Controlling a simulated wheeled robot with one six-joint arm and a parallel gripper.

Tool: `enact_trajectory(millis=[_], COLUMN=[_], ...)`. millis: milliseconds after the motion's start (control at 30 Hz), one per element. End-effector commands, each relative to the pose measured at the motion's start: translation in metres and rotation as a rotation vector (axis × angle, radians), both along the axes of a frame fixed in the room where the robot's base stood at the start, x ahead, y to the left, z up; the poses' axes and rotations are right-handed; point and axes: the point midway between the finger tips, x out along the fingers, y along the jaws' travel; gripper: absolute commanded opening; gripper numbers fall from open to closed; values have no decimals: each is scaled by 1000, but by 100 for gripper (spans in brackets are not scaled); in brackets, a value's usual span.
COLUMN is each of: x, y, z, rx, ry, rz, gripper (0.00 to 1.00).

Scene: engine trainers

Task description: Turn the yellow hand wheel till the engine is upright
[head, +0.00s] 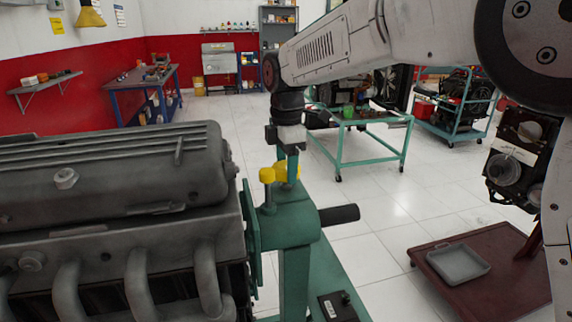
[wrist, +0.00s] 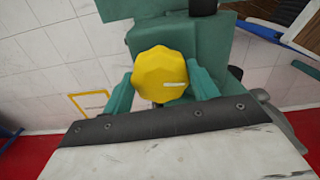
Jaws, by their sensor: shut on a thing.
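The grey engine (head: 110,200) fills the left of the head view, mounted on the green stand (head: 290,228). Its ribbed cover is on top and its curved pipes are below; I cannot tell exactly how level it is. The yellow hand wheel (head: 289,173) sits on top of the stand's head and is partly hidden by my gripper (head: 289,160). In the wrist view the faceted wheel (wrist: 160,72), with a pale mark, lies between the two green fingers of my gripper (wrist: 161,84). My gripper points down and is shut on the wheel.
A second yellow knob (head: 267,176) on a short post stands just left of the wheel. A black handle (head: 339,214) sticks out right from the stand. A grey tray (head: 458,262) lies on a dark red surface at right. Green carts (head: 340,157) stand behind; the floor between is clear.

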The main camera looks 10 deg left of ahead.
Motion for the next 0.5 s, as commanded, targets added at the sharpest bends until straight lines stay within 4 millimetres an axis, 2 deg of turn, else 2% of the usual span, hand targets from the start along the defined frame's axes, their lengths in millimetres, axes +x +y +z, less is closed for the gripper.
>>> enact_trajectory(millis=[200,500], x=[0,0], y=[1,1], z=[1,1], rx=[2,2], ry=[-1,-1], rz=[86,124], gripper=[36,36])
